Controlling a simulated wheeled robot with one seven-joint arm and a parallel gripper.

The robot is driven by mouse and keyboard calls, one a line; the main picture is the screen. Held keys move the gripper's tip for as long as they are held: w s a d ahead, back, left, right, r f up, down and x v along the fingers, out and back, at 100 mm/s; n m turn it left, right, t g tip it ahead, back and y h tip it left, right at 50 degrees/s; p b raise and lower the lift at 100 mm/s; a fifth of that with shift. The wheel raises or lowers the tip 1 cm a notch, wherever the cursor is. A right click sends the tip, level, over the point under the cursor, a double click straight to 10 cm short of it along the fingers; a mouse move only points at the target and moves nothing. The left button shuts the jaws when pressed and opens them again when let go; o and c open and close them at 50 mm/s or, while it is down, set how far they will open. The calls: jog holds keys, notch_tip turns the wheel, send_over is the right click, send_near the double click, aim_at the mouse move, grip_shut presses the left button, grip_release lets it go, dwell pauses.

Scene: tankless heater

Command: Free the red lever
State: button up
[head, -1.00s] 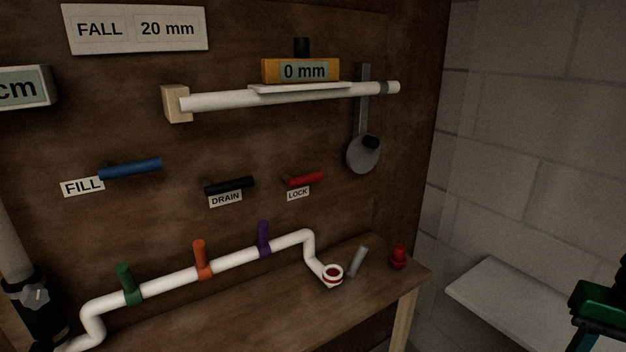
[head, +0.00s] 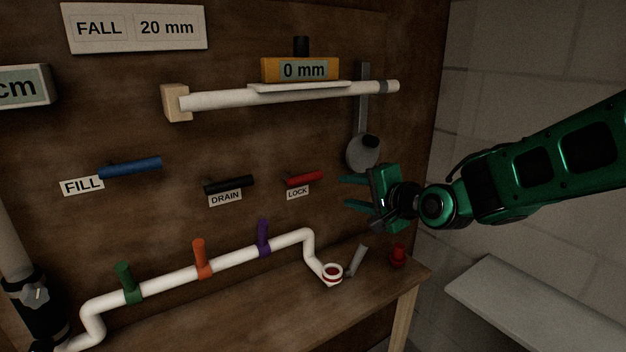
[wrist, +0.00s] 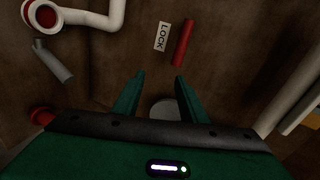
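The red lever (head: 304,180) sits on the brown wooden panel above a white LOCK label (head: 298,193). In the wrist view the red lever (wrist: 183,42) and the LOCK label (wrist: 161,36) lie beyond my fingertips. My gripper (head: 346,192) is at the right of the lever, apart from it. Its two green fingers point toward the panel and are spread with nothing between them; they also show in the wrist view (wrist: 158,76).
The black DRAIN lever (head: 229,185) and blue FILL lever (head: 130,168) are to the left. A round grey disc (head: 361,155) hangs just above my gripper. Below are the white pipe (head: 225,263), grey stub (head: 357,260) and red piece (head: 398,257) on the bench.

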aim_at(316, 178)
jog(key=shift+m+t+y, duration=0.3)
jog(key=shift+m+y, duration=0.1)
jog(key=shift+y, duration=0.1)
jog(key=w+a, duration=0.9)
jog(key=shift+w+a+f, duration=0.1)
jog(key=shift+f, duration=0.05)
grip_shut()
